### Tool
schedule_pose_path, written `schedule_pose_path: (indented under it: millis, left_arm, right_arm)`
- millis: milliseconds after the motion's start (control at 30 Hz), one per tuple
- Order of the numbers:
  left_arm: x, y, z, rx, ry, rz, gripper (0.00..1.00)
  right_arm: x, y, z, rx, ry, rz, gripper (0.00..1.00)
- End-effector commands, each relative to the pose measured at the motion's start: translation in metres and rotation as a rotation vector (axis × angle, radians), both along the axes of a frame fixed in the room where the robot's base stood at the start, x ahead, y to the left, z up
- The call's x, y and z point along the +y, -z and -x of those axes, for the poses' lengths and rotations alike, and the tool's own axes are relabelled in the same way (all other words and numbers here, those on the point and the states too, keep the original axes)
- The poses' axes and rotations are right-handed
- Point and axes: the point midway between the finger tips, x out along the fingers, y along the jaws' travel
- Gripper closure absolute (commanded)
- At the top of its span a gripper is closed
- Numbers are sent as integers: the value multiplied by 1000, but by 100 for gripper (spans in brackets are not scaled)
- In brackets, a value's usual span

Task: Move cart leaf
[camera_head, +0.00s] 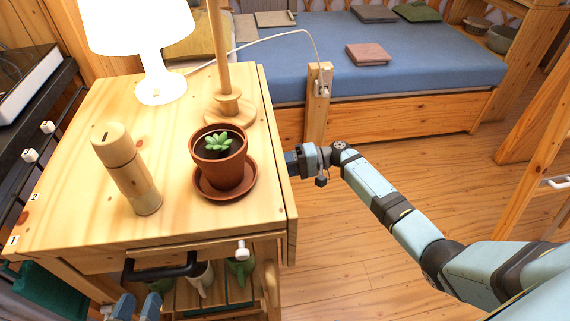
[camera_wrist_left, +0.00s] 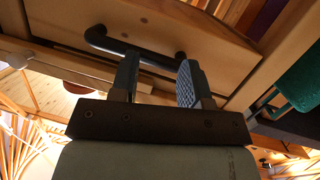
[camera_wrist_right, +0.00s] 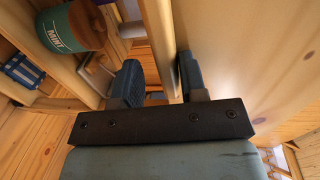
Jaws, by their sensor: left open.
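The wooden cart (camera_head: 95,215) stands at the left in the head view. Its leaf (camera_head: 291,215) hangs down along the right side, seen nearly edge-on; the right wrist view shows a broad wooden panel (camera_wrist_right: 255,50) that appears to be this leaf. My right gripper (camera_wrist_right: 160,80) is beside the panel with its fingers apart. A wooden post (camera_wrist_right: 158,35) shows between and beyond them; contact cannot be told. My left gripper (camera_head: 135,308) is open at the cart's front, just below the black handle (camera_head: 160,268). In the left wrist view the handle (camera_wrist_left: 140,55) crosses beyond the fingers (camera_wrist_left: 157,85).
Mugs (camera_head: 240,271) sit on the shelf below. A blue bed (camera_head: 430,65) stands behind. Floor at right is clear.

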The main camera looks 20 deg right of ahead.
Motion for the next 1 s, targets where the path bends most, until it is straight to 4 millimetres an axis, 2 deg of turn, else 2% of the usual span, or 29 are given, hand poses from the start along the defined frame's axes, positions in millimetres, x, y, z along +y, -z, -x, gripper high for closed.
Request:
schedule_pose_path:
  millis: [267,433,567,800,1000]
  left_arm:
    - [0,-1,0,1,0,0,57]
    - [0,-1,0,6,0,-5,57]
    - [3,2,1,24,-4,-18,57]
    - [7,19,8,85,-10,-43,57]
    - [9,21,8,102,-17,-51,57]
  right_arm:
    - [4,-7,-2,-9,-5,-9,55]
    - [-8,-9,1,-9,-3,-9,55]
    - [-34,-10,7,-6,-1,-6,55]
    - [-89,-14,20,-2,1,-4,55]
    - [-121,-16,28,-1,1,-3,55]
